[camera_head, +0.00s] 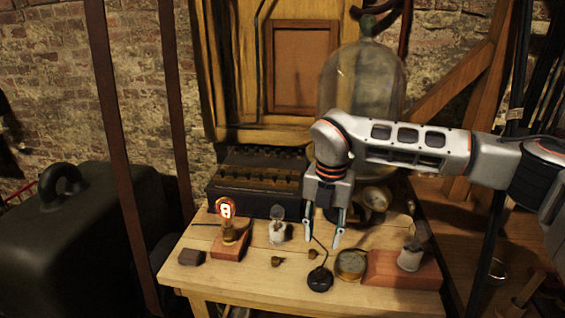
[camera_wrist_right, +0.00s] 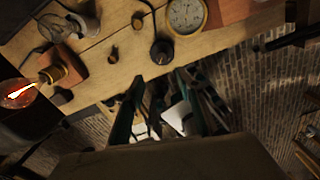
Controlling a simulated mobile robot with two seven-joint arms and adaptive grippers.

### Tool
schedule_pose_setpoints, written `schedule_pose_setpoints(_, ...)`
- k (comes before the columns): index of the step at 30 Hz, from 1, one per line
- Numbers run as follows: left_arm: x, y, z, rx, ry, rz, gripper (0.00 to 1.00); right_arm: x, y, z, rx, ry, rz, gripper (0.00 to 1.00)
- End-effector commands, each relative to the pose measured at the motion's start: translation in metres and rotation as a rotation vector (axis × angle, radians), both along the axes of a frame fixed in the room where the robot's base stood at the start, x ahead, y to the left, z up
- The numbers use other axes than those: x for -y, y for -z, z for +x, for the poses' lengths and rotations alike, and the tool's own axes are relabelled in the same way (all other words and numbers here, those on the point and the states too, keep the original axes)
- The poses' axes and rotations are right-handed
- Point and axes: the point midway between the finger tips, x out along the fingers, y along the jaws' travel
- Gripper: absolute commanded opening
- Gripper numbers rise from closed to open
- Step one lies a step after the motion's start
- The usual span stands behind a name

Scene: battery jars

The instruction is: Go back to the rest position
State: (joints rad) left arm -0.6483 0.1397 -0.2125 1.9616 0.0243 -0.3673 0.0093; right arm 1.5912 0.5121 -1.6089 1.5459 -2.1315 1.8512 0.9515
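My right gripper (camera_head: 323,238) hangs pointing down over the wooden table, its two fingers apart with nothing between them. In the right wrist view its fingers (camera_wrist_right: 158,100) also show apart, with the table's edge and the floor beyond them. In the head view a black round knob with a wire (camera_head: 319,279) lies just below the fingers. A white-based glass jar (camera_head: 277,226) stands left of the gripper, and another white jar (camera_head: 410,258) stands on a red-brown board (camera_head: 384,273) at the right. My left gripper is not in view.
A glowing bulb (camera_head: 226,209) stands on a wooden block (camera_head: 230,246). A brass dial (camera_head: 350,264) lies near the board. A dark ribbed box (camera_head: 255,185) and a large glass bell jar (camera_head: 361,82) stand behind. Dark upright posts (camera_head: 118,145) cross the left side.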

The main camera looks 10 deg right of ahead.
Motion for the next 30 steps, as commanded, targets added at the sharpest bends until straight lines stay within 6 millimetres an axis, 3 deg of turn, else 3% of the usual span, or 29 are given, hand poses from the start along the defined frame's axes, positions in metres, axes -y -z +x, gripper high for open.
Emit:
schedule_pose_setpoints(5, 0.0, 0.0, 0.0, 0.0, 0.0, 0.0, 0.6, -0.063, 0.026, -0.029, -0.031, -0.168, 0.179, 0.37)
schedule_pose_setpoints(10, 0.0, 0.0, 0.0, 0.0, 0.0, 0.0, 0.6, -0.166, 0.035, -0.083, -0.041, -0.383, 0.532, 0.37)
schedule_pose_setpoints(14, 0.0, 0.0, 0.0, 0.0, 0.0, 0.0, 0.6, -0.24, 0.009, -0.127, -0.009, -0.481, 0.864, 0.37)
schedule_pose_setpoints(18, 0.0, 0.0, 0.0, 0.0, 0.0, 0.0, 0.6, -0.296, -0.048, -0.158, 0.076, -0.48, 1.238, 0.37)
schedule_pose_setpoints(21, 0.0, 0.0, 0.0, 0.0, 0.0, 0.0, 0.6, -0.313, -0.096, -0.164, 0.167, -0.404, 1.482, 0.37)
schedule_pose_setpoints(24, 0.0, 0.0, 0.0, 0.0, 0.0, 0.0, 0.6, -0.311, -0.142, -0.153, 0.278, -0.267, 1.693, 0.37)
schedule_pose_setpoints(26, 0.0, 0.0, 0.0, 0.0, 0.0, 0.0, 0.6, -0.301, -0.164, -0.14, 0.353, -0.156, 1.796, 0.37)
schedule_pose_setpoints(30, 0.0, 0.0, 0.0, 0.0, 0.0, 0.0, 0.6, -0.254, -0.195, -0.097, 0.537, 0.17, 1.953, 0.37)
